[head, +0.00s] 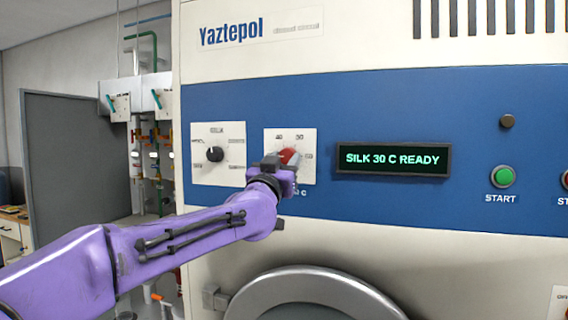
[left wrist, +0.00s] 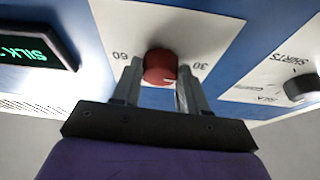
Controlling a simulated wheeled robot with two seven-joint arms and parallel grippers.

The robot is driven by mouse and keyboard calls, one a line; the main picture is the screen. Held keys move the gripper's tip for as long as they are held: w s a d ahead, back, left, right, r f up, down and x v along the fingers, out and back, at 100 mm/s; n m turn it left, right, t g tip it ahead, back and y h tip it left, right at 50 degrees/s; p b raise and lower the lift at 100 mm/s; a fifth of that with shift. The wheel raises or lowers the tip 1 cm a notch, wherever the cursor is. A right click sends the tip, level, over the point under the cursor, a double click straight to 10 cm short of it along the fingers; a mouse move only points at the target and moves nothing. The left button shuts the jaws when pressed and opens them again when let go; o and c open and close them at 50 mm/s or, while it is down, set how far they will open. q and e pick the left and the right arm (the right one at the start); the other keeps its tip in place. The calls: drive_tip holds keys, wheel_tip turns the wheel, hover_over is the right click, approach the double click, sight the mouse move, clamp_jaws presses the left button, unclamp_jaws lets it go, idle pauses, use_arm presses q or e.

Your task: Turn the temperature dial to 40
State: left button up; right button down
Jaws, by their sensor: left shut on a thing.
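The red temperature dial (head: 289,156) sits on a white plate (head: 309,139) on the blue panel, with 40 and 30 printed above it. My left gripper (head: 280,161) is at the dial and covers its lower left part. In the left wrist view the red dial (left wrist: 160,66) is between the two fingers of my left gripper (left wrist: 160,80), which are shut on it. A small pale mark shows on the knob's near edge there; its exact pointing is hard to read. The display (head: 392,159) reads "SILK 30 C READY". My right gripper is not in view.
A black dial (head: 214,154) on its own white plate is left of the red one. A green START button (head: 502,177) is at the right, with a dark round part (head: 507,121) above it. A round door (head: 310,295) lies below.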

use_arm(q)
drive_tip(key=shift+m+h, duration=0.4)
drive_tip(key=shift+m, duration=0.6)
drive_tip(key=m+h, duration=0.1)
drive_tip(key=m, duration=0.1)
drive_tip(key=shift+a+m+g, duration=0.15)
drive_tip(key=shift+m+g, duration=0.15)
drive_tip(key=shift+g, duration=0.1)
drive_tip(key=m, duration=0.1)
drive_tip(key=m+g+h, duration=0.1)
drive_tip(key=shift+w+r+m, duration=0.1)
drive_tip(key=shift+r+m, duration=0.1)
drive_tip(key=shift+m, duration=0.1)
drive_tip(key=m+g+h+p, duration=0.1)
drive_tip(key=m+p, duration=0.1)
drive_tip(key=m, duration=0.1)
drive_tip(key=shift+a+r, duration=0.1)
drive_tip(key=shift+a, duration=0.05)
drive_tip(key=shift+m+g+h+p, duration=0.3)
drive_tip(key=shift+m+g+p, duration=0.15)
drive_tip(key=shift+m, duration=0.65)
drive_tip(key=shift+m+g, duration=0.55)
drive_tip(key=shift+m, duration=0.75)
